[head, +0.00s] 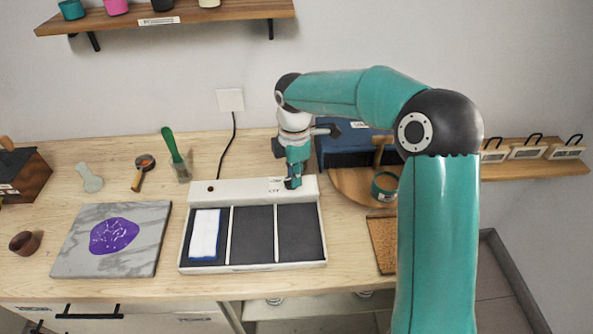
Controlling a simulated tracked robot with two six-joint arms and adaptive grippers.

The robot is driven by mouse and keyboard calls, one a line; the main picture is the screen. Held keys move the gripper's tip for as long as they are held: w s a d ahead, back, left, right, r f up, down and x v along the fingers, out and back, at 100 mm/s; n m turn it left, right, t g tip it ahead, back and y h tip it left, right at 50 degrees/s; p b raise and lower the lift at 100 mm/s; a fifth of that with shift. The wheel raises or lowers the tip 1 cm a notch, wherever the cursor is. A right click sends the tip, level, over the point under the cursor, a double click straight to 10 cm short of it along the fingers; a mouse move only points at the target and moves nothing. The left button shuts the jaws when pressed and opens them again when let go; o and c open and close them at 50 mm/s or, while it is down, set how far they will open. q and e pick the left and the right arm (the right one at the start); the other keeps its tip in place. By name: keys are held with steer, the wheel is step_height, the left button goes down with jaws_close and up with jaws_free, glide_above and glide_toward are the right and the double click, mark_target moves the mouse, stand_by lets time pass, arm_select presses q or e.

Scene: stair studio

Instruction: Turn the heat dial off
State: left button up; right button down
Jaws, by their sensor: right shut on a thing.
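A white heating tray (190,225) with dark wells stands on the wooden counter. A white and blue slab lies in its left well. The back strip of the tray carries a small red-brown spot at its left and a small label near its right part. My right gripper (292,183) points down at the right part of that strip, beside the label, and is shut on the heat dial. The dial itself is mostly hidden by the fingers, and its setting cannot be read. My left gripper is not in view.
A marble slab (75,240) with a purple patch lies left of the tray. A blue box (345,150) and a round wooden board (350,188) with a teal cup (384,186) stand close right of my gripper. A black cord runs to the wall outlet (230,100).

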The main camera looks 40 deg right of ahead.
steer(key=shift+a+n+p, duration=0.1)
steer(key=shift+n+p, duration=0.3)
steer(key=shift+n, duration=0.9)
steer(key=shift+f, duration=0.1)
steer(key=c, duration=1.2)
jaws_free()
steer(key=shift+w+r, duration=0.1)
steer(key=shift+r, duration=0.5)
step_height(320, 180, up, 11)
steer(key=shift+f, duration=0.1)
